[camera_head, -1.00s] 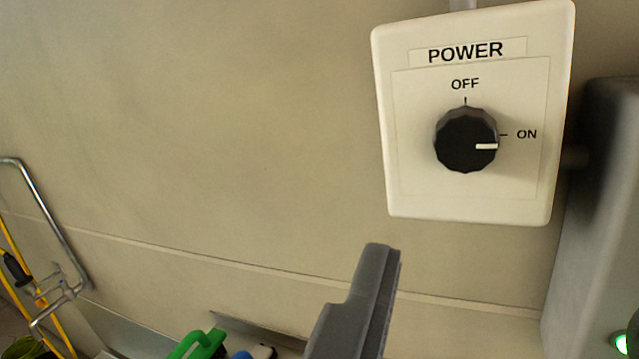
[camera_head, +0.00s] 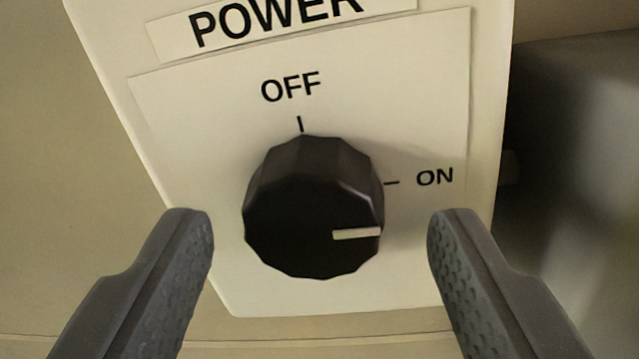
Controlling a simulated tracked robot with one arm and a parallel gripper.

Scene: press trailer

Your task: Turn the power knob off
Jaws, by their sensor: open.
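The black faceted power knob (camera_head: 300,215) sits on a cream POWER panel (camera_head: 200,110) in the head camera view. Its white pointer line lies toward the right, on the side of the ON mark. The OFF mark is above the knob. My gripper (camera_head: 320,225) is open, with one grey finger to the left of the knob and one to the right. A gap shows between each fingertip and the knob in the picture. Whether the fingertips are level with the knob in depth, I cannot tell.
A blurred grey box (camera_head: 590,150) stands close to the right of the panel. Bare beige wall (camera_head: 50,170) shows to the left of the panel, and a strip of wall shows below it.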

